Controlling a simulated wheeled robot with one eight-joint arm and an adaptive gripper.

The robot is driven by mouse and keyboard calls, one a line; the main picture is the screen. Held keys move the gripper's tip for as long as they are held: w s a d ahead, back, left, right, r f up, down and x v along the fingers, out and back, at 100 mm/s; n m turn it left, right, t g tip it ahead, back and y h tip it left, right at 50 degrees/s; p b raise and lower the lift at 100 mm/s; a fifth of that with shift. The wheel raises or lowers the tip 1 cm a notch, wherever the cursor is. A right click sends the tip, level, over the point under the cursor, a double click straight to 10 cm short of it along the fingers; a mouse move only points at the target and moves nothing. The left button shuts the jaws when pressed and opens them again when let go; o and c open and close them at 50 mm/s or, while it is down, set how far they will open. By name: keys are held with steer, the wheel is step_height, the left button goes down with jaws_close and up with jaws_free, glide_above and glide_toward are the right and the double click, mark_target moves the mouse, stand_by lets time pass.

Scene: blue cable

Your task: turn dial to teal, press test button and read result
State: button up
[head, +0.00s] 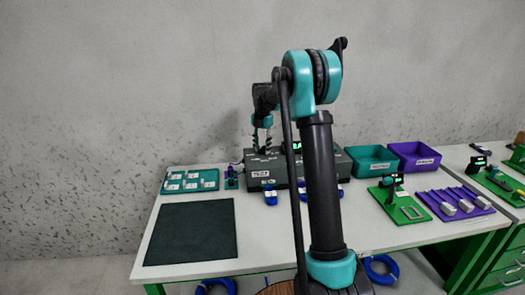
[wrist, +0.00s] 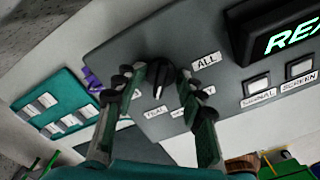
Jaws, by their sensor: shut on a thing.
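The dial (wrist: 160,78) is a black knob with a white pointer mark on the dark grey test box (wrist: 135,55). My gripper (wrist: 157,86) is shut on the dial, one finger on each side. The pointer aims down toward a label that appears to read TEAL (wrist: 155,112). An ALL label is at upper right; another label is partly hidden by my right finger. Two pale square buttons, labelled SIGNAL (wrist: 258,86) and SCREEN (wrist: 299,68), sit right of the dial. The display (wrist: 290,38) shows green letters starting "REA", cut off. In the head view my gripper (head: 262,146) is over the box (head: 262,174).
A teal tray of pale parts (head: 190,180) and a dark mat (head: 190,232) lie left. Blue cable coils (head: 270,196) are before the box. Teal (head: 371,152) and purple (head: 414,150) bins stand right, behind a green fixture (head: 398,208) and a purple rack (head: 455,203).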

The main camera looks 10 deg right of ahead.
steer(key=shift+s+d, duration=0.1)
steer(key=shift+o, duration=0.9)
steer(key=shift+c, duration=0.3)
steer(key=shift+r, duration=0.45)
steer(key=shift+c, duration=0.5)
steer(key=shift+r, duration=3.05)
